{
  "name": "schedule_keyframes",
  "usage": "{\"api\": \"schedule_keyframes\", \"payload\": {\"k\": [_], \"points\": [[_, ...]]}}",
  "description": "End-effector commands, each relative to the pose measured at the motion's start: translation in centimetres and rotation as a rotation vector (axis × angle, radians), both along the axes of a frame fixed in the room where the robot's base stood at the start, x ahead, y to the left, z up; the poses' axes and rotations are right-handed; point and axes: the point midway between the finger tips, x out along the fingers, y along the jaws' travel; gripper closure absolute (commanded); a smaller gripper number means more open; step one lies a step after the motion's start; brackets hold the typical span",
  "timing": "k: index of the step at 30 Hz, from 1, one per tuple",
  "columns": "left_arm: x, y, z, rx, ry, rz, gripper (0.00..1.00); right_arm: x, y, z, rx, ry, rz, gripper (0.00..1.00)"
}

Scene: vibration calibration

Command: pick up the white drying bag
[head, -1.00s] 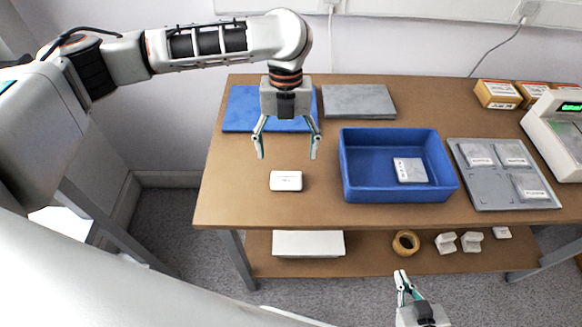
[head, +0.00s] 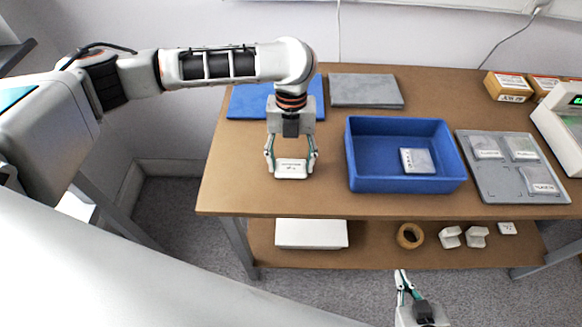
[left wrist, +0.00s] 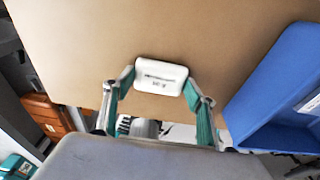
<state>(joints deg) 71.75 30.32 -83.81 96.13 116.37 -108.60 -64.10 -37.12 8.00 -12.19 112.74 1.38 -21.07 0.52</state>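The white drying bag (head: 291,171) is a small white pack with dark print, lying flat on the brown table. It also shows in the left wrist view (left wrist: 162,78), between the fingertips. My left gripper (head: 291,166) points down over it, one finger at each short side of the bag. The fingers are apart and very close to its sides; I cannot make out firm contact. My right gripper (head: 404,283) hangs in front of the table, low in the head view, away from the bag; its finger gap is unclear.
A blue bin (head: 357,184) with a grey-white packet (head: 417,161) stands right of the bag. Behind lie a blue mat (head: 247,103) and a grey slab (head: 366,91). A grey tray (head: 487,190) with several packets is farther right. Table around the bag is clear.

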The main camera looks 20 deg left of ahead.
Motion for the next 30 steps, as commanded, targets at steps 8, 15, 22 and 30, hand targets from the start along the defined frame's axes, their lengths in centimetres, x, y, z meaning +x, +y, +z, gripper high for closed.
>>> {"api": "schedule_keyframes", "payload": {"k": [8, 15, 22, 30], "points": [[0.0, 0.0, 0.0, 0.0, 0.0, 0.0, 0.66, -0.1, 0.0, -0.1, -0.001, 0.002, 0.0, 1.0], [0.1, 0.0, 0.6, 0.0, -0.002, -0.001, 0.66, -0.2, -0.1, -0.3, -0.002, 0.008, 0.0, 1.0], [0.1, 0.0, 3.5, 0.0, -0.005, -0.001, 0.66, 0.0, -0.1, 0.5, -0.003, 0.004, -0.001, 1.0], [0.2, 0.0, 10.8, 0.0, -0.007, -0.002, 0.66, 0.4, -0.1, 2.7, -0.001, -0.009, -0.001, 1.0]]}}
